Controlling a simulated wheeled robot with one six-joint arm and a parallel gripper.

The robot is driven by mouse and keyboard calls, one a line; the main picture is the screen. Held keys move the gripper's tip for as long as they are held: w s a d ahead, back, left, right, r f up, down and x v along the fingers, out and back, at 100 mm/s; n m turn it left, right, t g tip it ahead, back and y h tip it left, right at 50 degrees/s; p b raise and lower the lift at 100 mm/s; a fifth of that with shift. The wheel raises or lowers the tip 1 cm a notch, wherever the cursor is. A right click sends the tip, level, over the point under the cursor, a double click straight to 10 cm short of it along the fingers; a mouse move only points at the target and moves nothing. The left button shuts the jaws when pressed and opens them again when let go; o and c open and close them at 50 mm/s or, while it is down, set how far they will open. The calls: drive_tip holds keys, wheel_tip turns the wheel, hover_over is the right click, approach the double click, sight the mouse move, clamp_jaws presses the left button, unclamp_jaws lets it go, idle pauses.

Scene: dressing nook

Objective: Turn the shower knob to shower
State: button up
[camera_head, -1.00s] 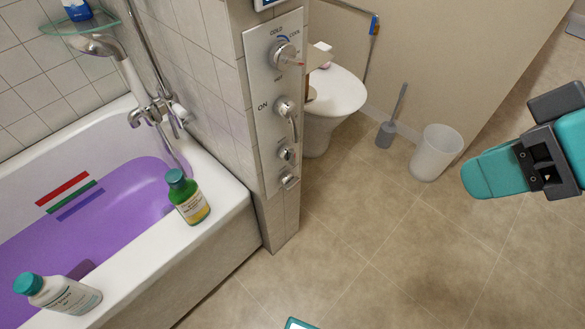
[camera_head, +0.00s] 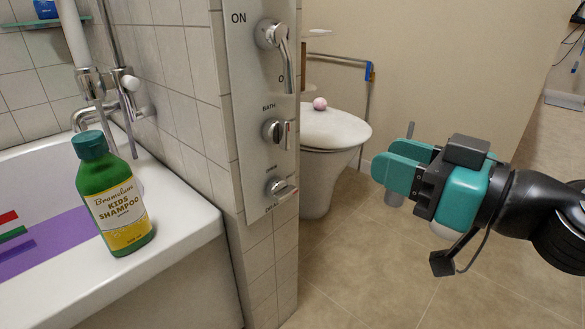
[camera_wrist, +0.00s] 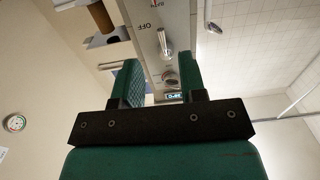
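The bath/shower knob (camera_head: 275,131) is a round metal knob with a flat grip, on the grey control panel (camera_head: 240,62) on the tiled wall end. "BATH" is printed above it; the small print below it is too small to read surely. My gripper (camera_head: 388,168) has teal fingers and is to the right of the panel, apart from it. In the wrist view, my gripper (camera_wrist: 160,80) is open and empty, with the panel (camera_wrist: 150,45) showing upside down between and beyond the fingers.
An on/off lever (camera_head: 275,42) is above the knob and a drain knob (camera_head: 279,188) below it. A green shampoo bottle (camera_head: 112,200) stands on the bathtub rim (camera_head: 178,225). A toilet (camera_head: 330,130) is behind the panel. The floor (camera_head: 350,255) right of the wall is clear.

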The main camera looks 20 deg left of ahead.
drive_tip(key=p, duration=0.3)
approach(289, 125)
drive_tip(key=x, duration=0.9)
drive_tip(key=shift+a, duration=0.2)
clamp_jaws()
